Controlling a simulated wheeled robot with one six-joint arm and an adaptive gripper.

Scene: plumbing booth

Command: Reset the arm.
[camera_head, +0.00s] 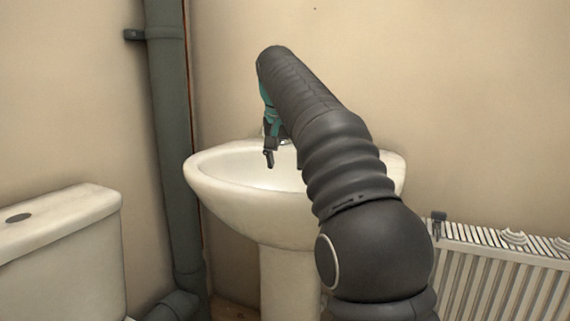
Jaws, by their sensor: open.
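My arm (335,150) rises from the bottom right, bends at its top and reaches over the white washbasin (240,205). My gripper (269,158) points down above the basin's bowl, beneath the arm's far end. It is small in this view and partly hidden by the arm. It is open, and nothing shows between its fingers. Part of the tap is hidden behind the gripper and arm.
A white toilet cistern (62,250) stands at the left. A dark grey pipe (172,150) runs up the corner between it and the basin. A white radiator (500,275) is on the right wall.

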